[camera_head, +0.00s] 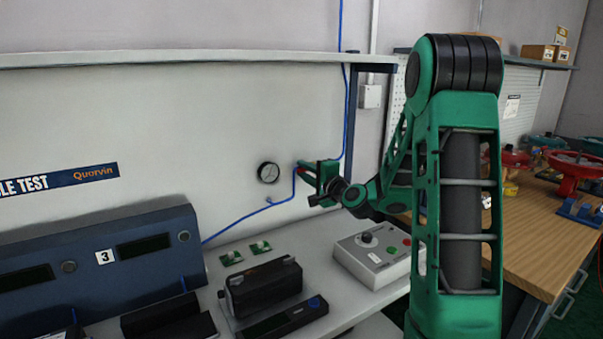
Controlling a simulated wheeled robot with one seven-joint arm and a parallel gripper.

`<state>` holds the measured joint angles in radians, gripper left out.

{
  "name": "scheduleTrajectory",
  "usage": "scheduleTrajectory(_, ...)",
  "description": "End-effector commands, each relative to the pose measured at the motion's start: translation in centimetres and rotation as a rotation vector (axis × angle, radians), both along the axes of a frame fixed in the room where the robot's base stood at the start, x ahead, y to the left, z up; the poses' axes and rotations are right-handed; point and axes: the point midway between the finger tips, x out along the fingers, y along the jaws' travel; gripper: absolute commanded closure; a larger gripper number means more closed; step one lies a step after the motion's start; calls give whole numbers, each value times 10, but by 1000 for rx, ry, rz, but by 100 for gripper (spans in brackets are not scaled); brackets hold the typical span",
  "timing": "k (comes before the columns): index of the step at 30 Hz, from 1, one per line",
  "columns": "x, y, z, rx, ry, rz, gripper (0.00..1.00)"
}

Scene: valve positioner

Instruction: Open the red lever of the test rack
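My green arm reaches from the right to the pale back panel of the test rack (225,125). My gripper (308,180) is at the panel, just right of a round gauge (268,172). A small bit of red (302,170) shows at the gripper's left side, where the blue line meets it; it may be the red lever. Most of it is hidden by the gripper, so its angle cannot be read. I cannot tell whether the fingers are open, touching it or shut on it.
A blue console (100,262) stands at the left. On the bench are a black device (262,288), small green boards (245,251) and a control box (377,257) with red and green buttons, below the gripper. A shelf (200,57) runs above. A wooden bench (535,235) is at right.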

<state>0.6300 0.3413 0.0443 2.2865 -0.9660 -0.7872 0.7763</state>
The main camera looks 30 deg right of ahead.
Motion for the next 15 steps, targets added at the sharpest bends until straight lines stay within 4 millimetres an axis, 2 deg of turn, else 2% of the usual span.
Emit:
scheduleTrajectory(10, 0, 1, 2, -1, -4, 2, 70)
scheduleTrajectory(15, -14, 0, 2, 0, -3, 1, 70)
